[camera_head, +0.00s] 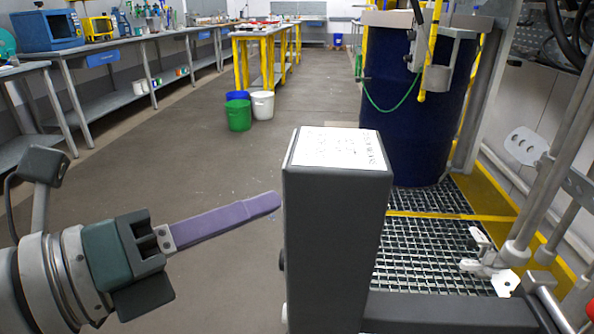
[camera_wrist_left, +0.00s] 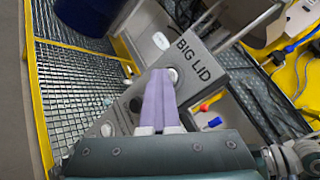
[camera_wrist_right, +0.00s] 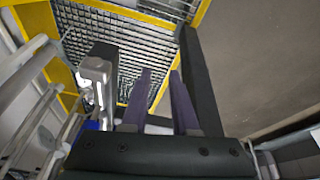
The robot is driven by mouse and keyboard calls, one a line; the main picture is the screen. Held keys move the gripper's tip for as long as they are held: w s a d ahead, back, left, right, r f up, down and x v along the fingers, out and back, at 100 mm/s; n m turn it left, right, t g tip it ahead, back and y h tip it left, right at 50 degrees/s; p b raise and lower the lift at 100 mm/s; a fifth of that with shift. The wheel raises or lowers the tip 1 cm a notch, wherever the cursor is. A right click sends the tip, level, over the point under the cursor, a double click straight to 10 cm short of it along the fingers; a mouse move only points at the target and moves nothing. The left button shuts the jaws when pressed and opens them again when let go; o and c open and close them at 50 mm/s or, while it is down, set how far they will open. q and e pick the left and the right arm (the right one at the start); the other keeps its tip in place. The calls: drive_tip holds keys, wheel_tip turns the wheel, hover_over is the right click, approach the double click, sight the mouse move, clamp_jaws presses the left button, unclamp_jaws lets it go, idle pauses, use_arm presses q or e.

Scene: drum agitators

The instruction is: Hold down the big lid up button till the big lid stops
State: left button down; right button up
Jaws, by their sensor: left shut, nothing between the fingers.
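A dark grey control box (camera_head: 335,225) stands in the middle of the head view. In the left wrist view its face (camera_wrist_left: 205,85) bears the words "BIG LID", with a pale round button (camera_wrist_left: 173,74) below them. My left gripper (camera_head: 277,199) has its purple fingers closed together and empty, pointing at the box's left side. In the left wrist view its tips (camera_wrist_left: 161,73) overlap the edge of that button; I cannot tell whether it is pressed. A second round button (camera_wrist_left: 107,129) is lower left. My right gripper (camera_wrist_right: 162,73) is open and empty. The big lid is not identifiable.
A large dark blue drum (camera_head: 418,120) stands behind the box on a metal grating (camera_head: 430,250) with yellow edges. Metal posts and pipes (camera_head: 560,150) crowd the right. Buckets (camera_head: 238,114) and workbenches (camera_head: 150,50) are far off. The floor at left is clear.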

idle(0.7)
use_arm(q)
drive_tip(key=shift+a+b, duration=0.3)
drive_tip(key=shift+a, duration=0.6)
drive_tip(key=a+b, duration=0.2)
drive_tip(key=a, duration=0.3)
drive_tip(key=shift+w, duration=0.1)
